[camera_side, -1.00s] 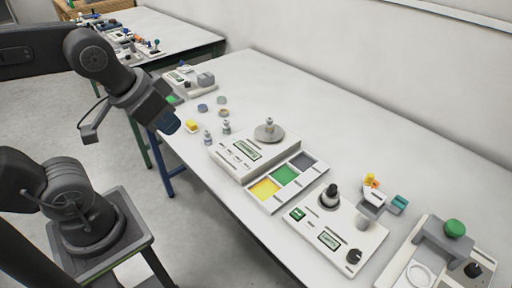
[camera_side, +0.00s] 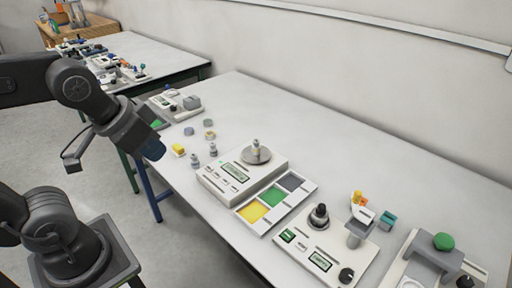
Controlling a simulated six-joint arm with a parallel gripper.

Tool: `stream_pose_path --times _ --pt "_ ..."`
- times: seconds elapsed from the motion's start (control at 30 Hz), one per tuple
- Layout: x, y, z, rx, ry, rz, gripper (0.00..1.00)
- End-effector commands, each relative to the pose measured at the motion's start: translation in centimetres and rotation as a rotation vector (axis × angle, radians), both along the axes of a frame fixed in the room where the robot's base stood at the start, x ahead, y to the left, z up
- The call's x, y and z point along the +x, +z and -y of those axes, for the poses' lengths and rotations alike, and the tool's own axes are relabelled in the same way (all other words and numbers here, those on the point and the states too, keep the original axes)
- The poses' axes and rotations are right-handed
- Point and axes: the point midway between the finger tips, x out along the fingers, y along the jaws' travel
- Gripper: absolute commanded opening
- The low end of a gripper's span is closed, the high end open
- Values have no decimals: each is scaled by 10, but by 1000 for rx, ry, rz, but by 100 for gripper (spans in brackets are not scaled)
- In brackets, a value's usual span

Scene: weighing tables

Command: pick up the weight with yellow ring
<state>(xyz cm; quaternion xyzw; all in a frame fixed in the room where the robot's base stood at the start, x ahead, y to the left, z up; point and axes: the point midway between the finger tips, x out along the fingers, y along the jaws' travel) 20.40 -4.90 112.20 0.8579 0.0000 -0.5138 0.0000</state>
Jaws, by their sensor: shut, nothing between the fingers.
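Two small grey weights stand on the table left of the scale: one weight (camera_side: 195,161) nearer the front edge and another weight (camera_side: 213,149) behind it. A third small weight (camera_side: 256,144) stands on the round pan of the white scale (camera_side: 215,187). They are too small for me to tell which has a yellow ring. My gripper (camera_side: 154,150) is shut and empty, above the table's front-left edge, left of the weights and apart from them. Its fingertips are dark and hard to make out.
A yellow block (camera_side: 178,150) lies close to my gripper, with several small discs (camera_side: 189,131) behind. A colour-sectioned tray (camera_side: 273,222) and a device with a black knob (camera_side: 320,245) stand right of the scale. The table's back is clear.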

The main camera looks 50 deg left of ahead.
Motion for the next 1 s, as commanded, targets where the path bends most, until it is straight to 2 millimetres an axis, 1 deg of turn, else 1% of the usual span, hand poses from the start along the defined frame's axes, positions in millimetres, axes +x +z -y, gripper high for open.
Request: stream_pose_path --times 0.33,0.93,1.0 --pt "0 0 0 0 0 0 0" --pt "0 0 0 0 0 0 57" --pt "0 0 0 0 0 0 58"
